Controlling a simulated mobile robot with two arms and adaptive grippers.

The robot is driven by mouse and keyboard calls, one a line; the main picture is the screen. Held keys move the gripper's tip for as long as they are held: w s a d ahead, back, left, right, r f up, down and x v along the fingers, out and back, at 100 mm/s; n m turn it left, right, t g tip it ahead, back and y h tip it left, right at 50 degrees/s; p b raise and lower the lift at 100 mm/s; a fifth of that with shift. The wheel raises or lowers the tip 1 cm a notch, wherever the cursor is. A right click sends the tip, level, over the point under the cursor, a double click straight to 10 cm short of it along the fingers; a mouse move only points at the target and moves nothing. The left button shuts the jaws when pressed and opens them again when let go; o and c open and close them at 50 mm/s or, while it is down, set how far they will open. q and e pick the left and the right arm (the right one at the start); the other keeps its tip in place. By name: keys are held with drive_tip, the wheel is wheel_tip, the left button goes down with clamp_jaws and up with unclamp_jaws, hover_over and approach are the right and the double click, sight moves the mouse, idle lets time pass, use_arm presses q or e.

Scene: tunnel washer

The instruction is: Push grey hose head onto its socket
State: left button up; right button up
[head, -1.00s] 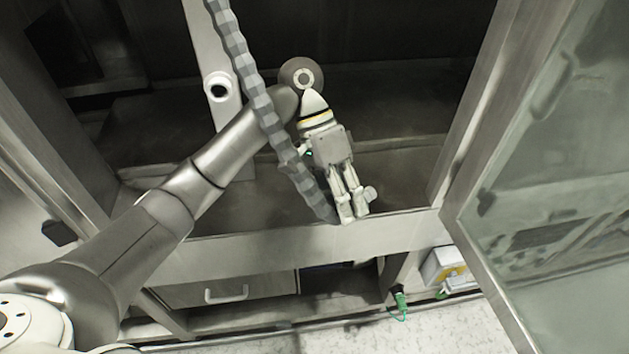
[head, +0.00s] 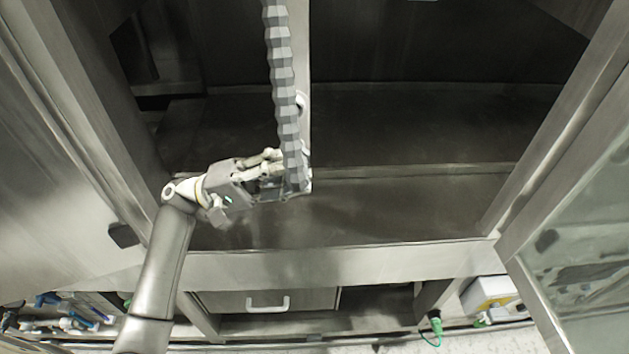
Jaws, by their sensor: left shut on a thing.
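The grey ribbed hose (head: 282,75) hangs down from the top of the head view, in front of a pale upright post. Its lower end is at my left gripper (head: 286,172), which reaches in from the left with its fingers pointing right. The gripper is shut on the hose's lower end, the hose head, which the fingers partly hide. A round white port (head: 301,101) shows on the post, partly behind the hose; I cannot tell whether it is the socket. My right gripper is not in view.
The dark washer chamber floor (head: 400,205) is bare around the gripper. A metal front sill (head: 380,262) runs below it. A glass door (head: 580,235) stands open at right. A drawer with a white handle (head: 268,303) and a yellow-white box (head: 488,295) are below.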

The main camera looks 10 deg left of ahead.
use_arm(q)
drive_tip(key=shift+w+a, duration=0.3)
drive_tip(key=shift+w, duration=0.3)
drive_tip(key=shift+w+a, duration=0.3)
drive_tip(key=shift+w, duration=0.3)
drive_tip(key=shift+w+a+b, duration=0.25)
drive_tip(key=shift+w+b, duration=0.35)
drive_tip(key=shift+w, duration=0.35)
drive_tip(key=shift+w+a+b, duration=0.3)
drive_tip(key=shift+w+b, duration=0.3)
drive_tip(key=shift+w, duration=0.35)
drive_tip(key=shift+w+a+b, duration=0.25)
drive_tip(key=shift+w+b, duration=0.35)
drive_tip(key=shift+w, duration=0.35)
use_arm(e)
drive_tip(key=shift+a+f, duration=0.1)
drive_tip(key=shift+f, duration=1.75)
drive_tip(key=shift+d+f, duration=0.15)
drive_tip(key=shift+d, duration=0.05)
use_arm(q)
drive_tip(key=shift+b, duration=0.8)
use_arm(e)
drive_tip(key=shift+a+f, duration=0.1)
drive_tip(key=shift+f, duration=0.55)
